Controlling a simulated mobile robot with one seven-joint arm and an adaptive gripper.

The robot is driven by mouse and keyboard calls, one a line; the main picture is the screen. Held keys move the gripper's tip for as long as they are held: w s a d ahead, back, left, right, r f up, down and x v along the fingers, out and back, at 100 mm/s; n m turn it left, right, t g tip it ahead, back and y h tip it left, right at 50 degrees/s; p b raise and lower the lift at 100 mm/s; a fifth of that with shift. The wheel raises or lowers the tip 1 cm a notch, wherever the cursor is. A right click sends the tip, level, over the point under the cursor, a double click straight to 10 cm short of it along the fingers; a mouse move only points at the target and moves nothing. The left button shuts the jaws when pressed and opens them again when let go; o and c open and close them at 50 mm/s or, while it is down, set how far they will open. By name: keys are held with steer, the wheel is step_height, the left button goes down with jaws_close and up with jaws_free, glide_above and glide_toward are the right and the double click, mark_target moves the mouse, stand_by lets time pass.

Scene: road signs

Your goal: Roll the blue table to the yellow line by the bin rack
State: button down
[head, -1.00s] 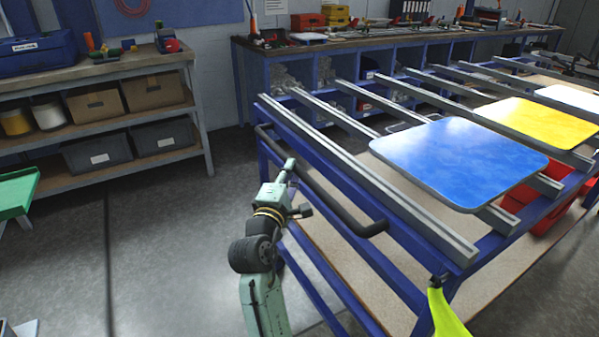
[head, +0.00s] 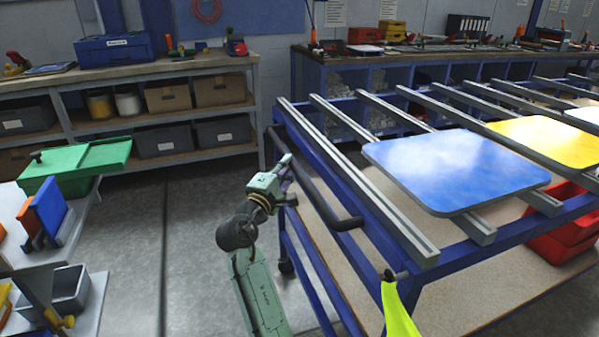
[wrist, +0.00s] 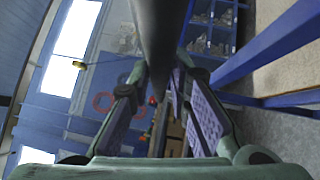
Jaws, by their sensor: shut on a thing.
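The blue table (head: 365,232) is a blue steel frame with grey rails on top and a wooden lower shelf. It fills the right half of the head view. A dark push handle (head: 316,196) runs along its near left end. My gripper (head: 287,172) is shut on this handle near its far end. In the wrist view the dark bar (wrist: 160,35) passes between my gripper's (wrist: 172,98) purple-padded fingers. A caster (head: 286,267) shows under the table. I see no yellow line on the visible floor.
Blue (head: 455,170) and yellow (head: 550,143) sign plates lie on the rails. A red bin (head: 560,245) is on the lower shelf. A shelf bench (head: 200,65) with boxes stands behind left, a blue cubby bench (head: 400,75) behind. A green box (head: 75,165) is at left. Grey floor lies between.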

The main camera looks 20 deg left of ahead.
steer(key=shift+s+a+r, duration=0.1)
steer(key=shift+a+r, duration=0.05)
steer(key=shift+r, duration=0.3)
steer(key=shift+d, duration=0.3)
steer(key=c, duration=1.8)
jaws_free()
steer(key=shift+w, duration=0.25)
steer(key=shift+o, duration=1.3)
steer(key=shift+s, duration=0.1)
steer(key=shift+o, duration=0.3)
steer(key=shift+f, duration=0.2)
steer(key=shift+s, duration=0.1)
steer(key=s+a+f, duration=0.1)
steer(key=s, duration=1)
steer(key=shift+s+a+f, duration=0.35)
steer(key=shift+a, duration=0.05)
